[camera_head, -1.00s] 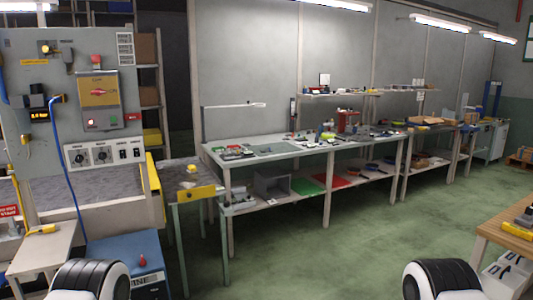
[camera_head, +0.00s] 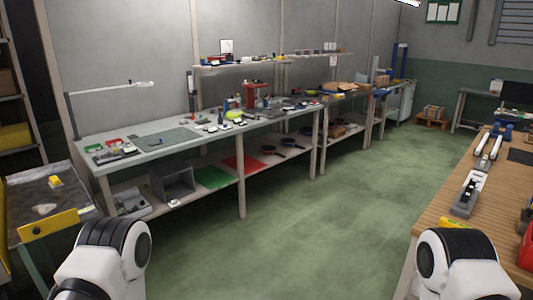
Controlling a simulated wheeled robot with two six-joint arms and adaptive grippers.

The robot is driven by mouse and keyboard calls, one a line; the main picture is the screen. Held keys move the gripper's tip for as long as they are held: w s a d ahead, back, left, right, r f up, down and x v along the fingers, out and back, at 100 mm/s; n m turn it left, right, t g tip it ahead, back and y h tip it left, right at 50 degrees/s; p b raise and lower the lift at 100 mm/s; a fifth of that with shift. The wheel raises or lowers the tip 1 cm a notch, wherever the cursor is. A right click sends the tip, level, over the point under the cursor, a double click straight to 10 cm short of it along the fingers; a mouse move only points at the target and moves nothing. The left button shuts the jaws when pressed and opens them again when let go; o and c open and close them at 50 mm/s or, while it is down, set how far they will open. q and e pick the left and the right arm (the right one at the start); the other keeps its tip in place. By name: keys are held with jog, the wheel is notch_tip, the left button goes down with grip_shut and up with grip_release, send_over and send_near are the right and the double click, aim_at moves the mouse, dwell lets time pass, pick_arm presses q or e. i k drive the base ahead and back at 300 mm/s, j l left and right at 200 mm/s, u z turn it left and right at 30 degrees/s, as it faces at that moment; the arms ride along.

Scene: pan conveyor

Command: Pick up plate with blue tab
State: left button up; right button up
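I cannot make out a plate with a blue tab for certain in the head view. Small dark round items (camera_head: 268,149), too small to identify, lie on the lower shelf of the long workbench. My two white and black arm links show at the bottom left and bottom right corners. Neither gripper is in view, so what they hold cannot be seen.
The long workbench (camera_head: 165,139), loaded with small items, runs along the back wall. A conveyor-like table with a yellow front plate (camera_head: 48,226) stands at left. A wooden table (camera_head: 440,204) with tools stands at right. Green floor (camera_head: 300,230) between them is clear.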

aim_at(160, 142)
jog(key=i, duration=0.55)
jog(key=i+l+u, duration=0.15)
jog(key=i, duration=1)
jog(key=i+l+u, duration=0.15)
jog(key=i, duration=0.4)
